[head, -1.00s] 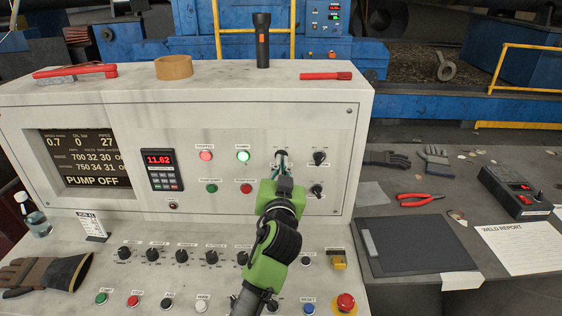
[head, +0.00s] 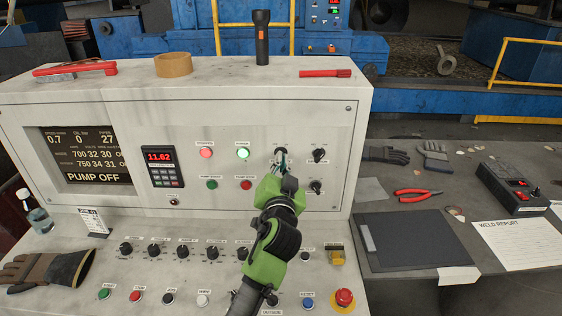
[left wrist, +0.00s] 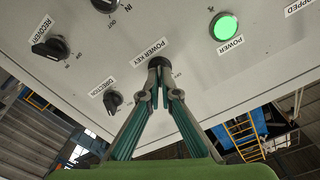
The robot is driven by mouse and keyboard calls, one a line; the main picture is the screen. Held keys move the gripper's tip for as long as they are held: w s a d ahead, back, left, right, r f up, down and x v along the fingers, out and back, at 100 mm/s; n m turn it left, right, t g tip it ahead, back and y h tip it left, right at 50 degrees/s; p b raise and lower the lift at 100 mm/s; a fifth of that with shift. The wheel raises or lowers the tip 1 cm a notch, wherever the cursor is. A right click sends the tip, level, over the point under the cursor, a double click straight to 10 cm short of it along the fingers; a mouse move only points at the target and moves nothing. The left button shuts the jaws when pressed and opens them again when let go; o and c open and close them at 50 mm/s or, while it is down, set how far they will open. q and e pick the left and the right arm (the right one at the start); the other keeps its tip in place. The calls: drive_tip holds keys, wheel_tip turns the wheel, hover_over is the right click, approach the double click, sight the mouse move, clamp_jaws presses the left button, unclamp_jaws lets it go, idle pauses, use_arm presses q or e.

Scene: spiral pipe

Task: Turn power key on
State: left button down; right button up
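The power key (left wrist: 159,62) is a small dark round switch beside its POWER KEY label (left wrist: 150,52) on the pale panel. In the head view the power key (head: 281,152) sits right of the lit green lamp, partly hidden by my gripper. My left gripper (head: 281,163) reaches up to it from below. In the left wrist view the teal fingers of my left gripper (left wrist: 159,80) converge with their tips closed around the key. The key's turn angle is hidden by the fingertips. The green POWER lamp (left wrist: 225,28) is lit. My right gripper is out of view.
Black knobs (head: 319,155) are close to the right of the key. A red lamp (head: 206,153) is lit and the screen (head: 85,158) reads PUMP OFF. A red mushroom button (head: 343,298) and several knobs and buttons line the sloping desk below my arm.

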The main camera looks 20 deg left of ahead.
use_arm(q)
drive_tip(key=c, duration=2.3)
unclamp_jaws()
drive_tip(key=shift+r, duration=0.2)
drive_tip(key=shift+c, duration=0.2)
drive_tip(key=shift+w+f, duration=0.15)
drive_tip(key=v, duration=1.2)
